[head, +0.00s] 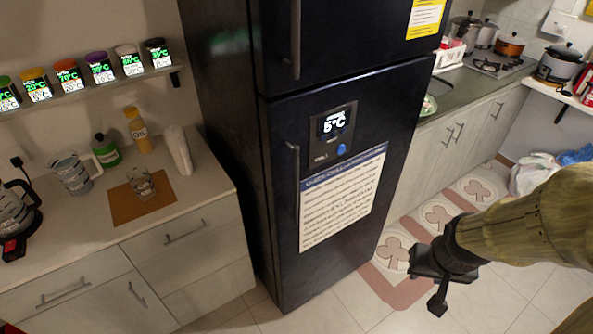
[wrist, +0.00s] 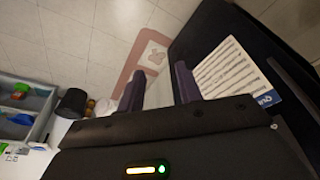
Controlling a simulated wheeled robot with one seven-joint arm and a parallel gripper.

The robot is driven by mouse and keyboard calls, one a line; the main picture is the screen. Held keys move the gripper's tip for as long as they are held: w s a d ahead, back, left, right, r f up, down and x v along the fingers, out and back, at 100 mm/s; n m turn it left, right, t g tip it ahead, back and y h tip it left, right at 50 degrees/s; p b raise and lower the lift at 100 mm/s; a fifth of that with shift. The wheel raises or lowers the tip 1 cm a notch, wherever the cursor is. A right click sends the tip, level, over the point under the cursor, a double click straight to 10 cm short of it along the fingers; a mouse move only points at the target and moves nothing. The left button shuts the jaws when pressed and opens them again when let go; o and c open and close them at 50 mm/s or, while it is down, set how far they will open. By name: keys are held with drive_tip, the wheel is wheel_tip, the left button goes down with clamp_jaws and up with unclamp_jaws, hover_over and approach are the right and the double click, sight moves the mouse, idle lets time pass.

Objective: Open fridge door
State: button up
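The dark fridge (head: 285,255) stands in the middle of the head view, with an upper door (head: 350,40) and a lower door (head: 375,225), both closed. The lower door has a vertical dark handle (head: 293,185) on its left edge, and the upper door has one (head: 296,40) too. A display panel and a paper notice (head: 343,200) are on the lower door. My gripper (head: 432,290) is in front of the fridge's right side, apart from it. In the wrist view its two fingers (wrist: 160,88) are spread with nothing between them, and the fridge is at the right.
A counter (head: 200,200) with drawers, a glass, a mug and bottles is left of the fridge. A shelf (head: 90,85) of spice dispensers hangs above it. Another counter (head: 480,100) runs behind at right. Floor in front is open, with a patterned mat (head: 395,285).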

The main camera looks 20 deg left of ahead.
drive_tip(key=w+a+f+n+t+y+p, duration=0.45)
drive_tip(key=w+a+n+p, duration=0.3)
drive_tip(key=w+a, duration=0.4)
drive_tip(key=s+a+r+t+y+p, duration=0.3)
drive_tip(key=a, duration=0.2)
drive_tip(key=s+a+r+t+y+p, duration=0.3)
drive_tip(key=a, duration=0.3)
drive_tip(key=shift+r+t+p, duration=0.25)
drive_tip(key=shift+t+p, duration=0.05)
drive_tip(key=shift+t, duration=0.05)
drive_tip(key=shift+w+a+y, duration=0.2)
drive_tip(key=shift+y, duration=0.05)
drive_tip(key=b+x, duration=0.5)
drive_tip(key=b, duration=0.4)
drive_tip(key=shift+d+f, duration=0.1)
drive_tip(key=shift+f, duration=0.1)
